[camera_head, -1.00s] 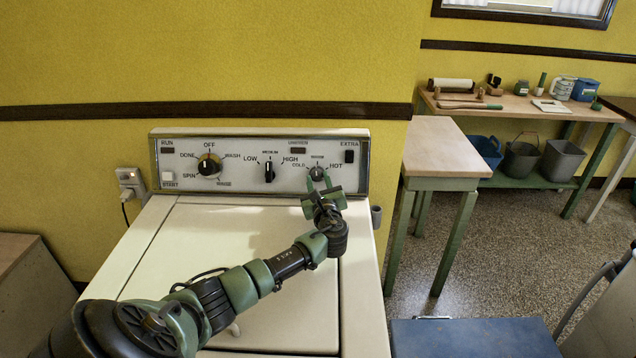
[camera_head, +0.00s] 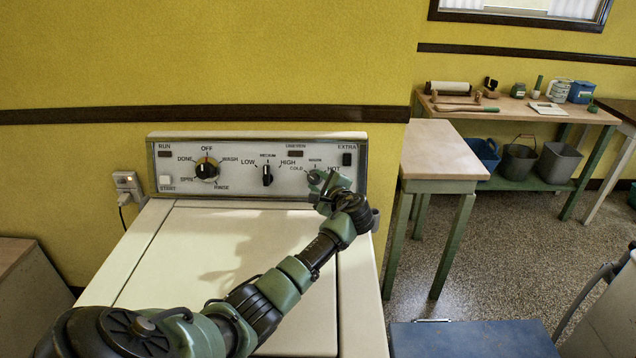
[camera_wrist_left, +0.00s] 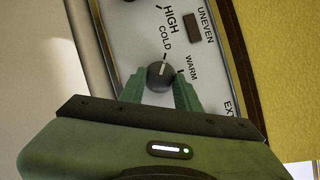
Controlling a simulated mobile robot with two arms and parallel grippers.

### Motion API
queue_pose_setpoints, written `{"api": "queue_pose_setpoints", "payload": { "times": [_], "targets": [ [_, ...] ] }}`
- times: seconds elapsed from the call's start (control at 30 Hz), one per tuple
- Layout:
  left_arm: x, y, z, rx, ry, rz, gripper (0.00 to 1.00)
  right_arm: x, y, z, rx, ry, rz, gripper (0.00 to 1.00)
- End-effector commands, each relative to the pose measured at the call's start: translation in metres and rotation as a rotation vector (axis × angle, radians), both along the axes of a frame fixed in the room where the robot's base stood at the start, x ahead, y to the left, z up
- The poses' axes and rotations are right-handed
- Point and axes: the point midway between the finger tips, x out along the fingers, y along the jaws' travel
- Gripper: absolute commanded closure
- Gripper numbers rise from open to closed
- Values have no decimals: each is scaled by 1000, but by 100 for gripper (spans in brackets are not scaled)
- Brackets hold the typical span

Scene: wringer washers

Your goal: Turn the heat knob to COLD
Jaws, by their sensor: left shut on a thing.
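The heat knob (camera_head: 315,178) is a small dark round knob at the right of the washer's control panel (camera_head: 228,182), with COLD, WARM and HOT printed around it. My left gripper (camera_head: 320,186) is at the knob and partly covers it. In the left wrist view the knob (camera_wrist_left: 160,75) sits between the tips of the two green fingers of my left gripper (camera_wrist_left: 160,90), which is shut on it. The knob's white pointer line points roughly toward the COLD label. HOT is hidden in the wrist view. My right gripper does not show.
The panel also has a cycle knob (camera_head: 207,169), a MEDIUM-range knob (camera_head: 267,174), a START button (camera_head: 165,182) and an EXTRA switch (camera_head: 347,159). A wooden table (camera_head: 440,150) stands to the right. A blue-topped surface (camera_head: 475,338) is at the lower right.

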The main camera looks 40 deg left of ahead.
Motion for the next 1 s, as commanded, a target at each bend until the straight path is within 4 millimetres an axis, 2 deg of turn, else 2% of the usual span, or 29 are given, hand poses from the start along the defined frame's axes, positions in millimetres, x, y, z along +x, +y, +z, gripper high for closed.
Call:
{"api": "queue_pose_setpoints", "payload": {
  "times": [0.3,0.77,0.8,0.83,1.0],
  "targets": [
    [0,-1,-2,-68,-48,34,100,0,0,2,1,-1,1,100],
    [0,-1,-2,-75,-55,39,100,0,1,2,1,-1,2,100],
    [0,-1,-2,-75,-55,39,57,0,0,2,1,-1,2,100],
    [0,-1,-2,-75,-55,39,48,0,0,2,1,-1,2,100],
    [0,0,-1,-73,-57,38,46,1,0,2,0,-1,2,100]
  ]
}}
